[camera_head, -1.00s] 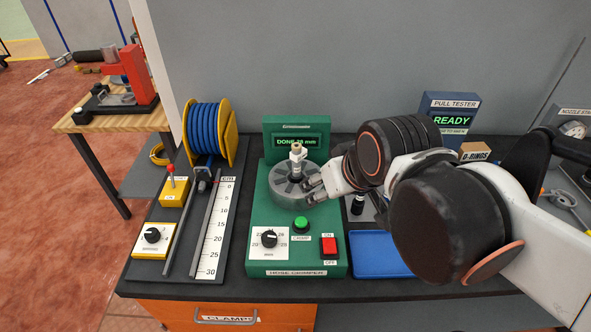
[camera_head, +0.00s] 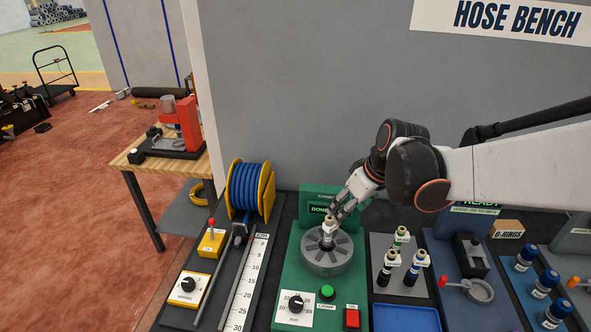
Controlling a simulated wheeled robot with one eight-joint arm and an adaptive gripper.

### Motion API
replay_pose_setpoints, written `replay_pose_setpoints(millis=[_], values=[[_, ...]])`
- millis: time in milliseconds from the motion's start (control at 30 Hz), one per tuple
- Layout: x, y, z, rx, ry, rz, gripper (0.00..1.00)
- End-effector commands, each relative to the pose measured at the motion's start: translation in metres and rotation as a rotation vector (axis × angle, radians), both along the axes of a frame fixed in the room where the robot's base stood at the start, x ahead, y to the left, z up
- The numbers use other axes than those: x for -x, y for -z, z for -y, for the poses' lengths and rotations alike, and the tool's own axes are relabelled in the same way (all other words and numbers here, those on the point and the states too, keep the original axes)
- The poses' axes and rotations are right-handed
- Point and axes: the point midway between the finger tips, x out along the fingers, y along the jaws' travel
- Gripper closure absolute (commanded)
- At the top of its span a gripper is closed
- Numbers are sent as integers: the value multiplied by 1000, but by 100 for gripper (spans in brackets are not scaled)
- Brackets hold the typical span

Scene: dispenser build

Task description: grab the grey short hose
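A short pale grey upright piece with a tan top (camera_head: 329,227) stands in the round grey chuck of the green hose crimper (camera_head: 292,262). It looks like the grey short hose, but its lower part is hidden in the chuck. My gripper (camera_head: 338,211) is at the top of this piece, coming down from the upper right. Its fingers are close to the top end, and I cannot tell whether they touch it or are closed on it. The crimper's display is partly hidden behind my gripper.
A blue hose reel (camera_head: 250,190) and a length scale (camera_head: 243,285) are to the left. A grey plate (camera_head: 383,300) with several dark fittings, a blue tray (camera_head: 405,318) and the pull tester (camera_head: 468,262) are to the right. A grey wall rises behind the bench.

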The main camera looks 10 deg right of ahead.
Motion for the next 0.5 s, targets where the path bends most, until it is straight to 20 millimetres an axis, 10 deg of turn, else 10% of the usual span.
replay_pose_setpoints(millis=[500], values=[[-30,54,-2,7,-46,-13,42]])
